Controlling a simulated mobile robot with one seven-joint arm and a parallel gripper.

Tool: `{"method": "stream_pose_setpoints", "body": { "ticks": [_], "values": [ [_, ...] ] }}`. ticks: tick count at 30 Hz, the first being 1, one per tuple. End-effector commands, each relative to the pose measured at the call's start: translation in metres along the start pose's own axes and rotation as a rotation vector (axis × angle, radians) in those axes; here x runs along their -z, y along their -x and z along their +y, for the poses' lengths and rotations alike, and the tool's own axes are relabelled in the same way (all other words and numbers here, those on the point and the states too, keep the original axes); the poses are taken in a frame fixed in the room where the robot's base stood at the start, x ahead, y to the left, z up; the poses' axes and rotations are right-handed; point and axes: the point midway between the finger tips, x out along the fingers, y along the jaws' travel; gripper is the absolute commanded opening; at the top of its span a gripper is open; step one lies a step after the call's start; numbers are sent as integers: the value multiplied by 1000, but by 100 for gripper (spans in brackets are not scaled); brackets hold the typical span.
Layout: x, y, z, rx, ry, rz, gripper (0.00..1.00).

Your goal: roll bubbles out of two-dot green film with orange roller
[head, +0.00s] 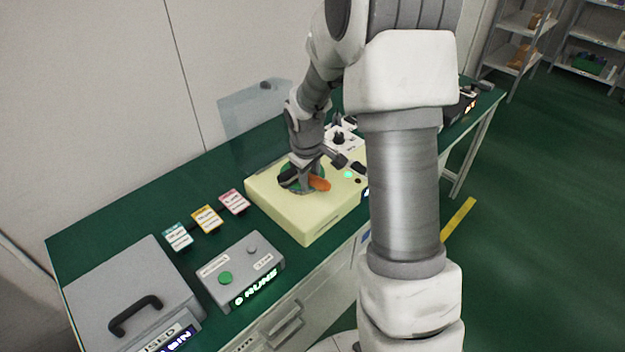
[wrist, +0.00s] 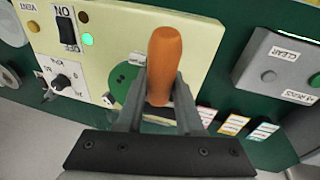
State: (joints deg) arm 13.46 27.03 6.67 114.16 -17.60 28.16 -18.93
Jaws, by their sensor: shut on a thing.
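My gripper (head: 307,180) is shut on the orange roller (head: 319,184) and holds it over the cream machine's top. In the wrist view the orange handle (wrist: 164,52) stands between the two fingers (wrist: 155,100). The round green film (head: 289,171) lies on the machine, partly hidden under my gripper. It also shows in the wrist view (wrist: 121,82), to the left of the handle, with a small dark mark on it. I cannot make out its two dots or any bubbles. The roller's working end is hidden, so I cannot tell whether it touches the film.
A clear panel (head: 250,112) stands behind.

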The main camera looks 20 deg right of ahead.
Motion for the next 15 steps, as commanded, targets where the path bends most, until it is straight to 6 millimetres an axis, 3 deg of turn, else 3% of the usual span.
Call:
{"method": "stream_pose_setpoints", "body": {
  "ticks": [15],
  "values": [
    [17, -4, 0, 1, 0, -1, 0]
  ]
}}
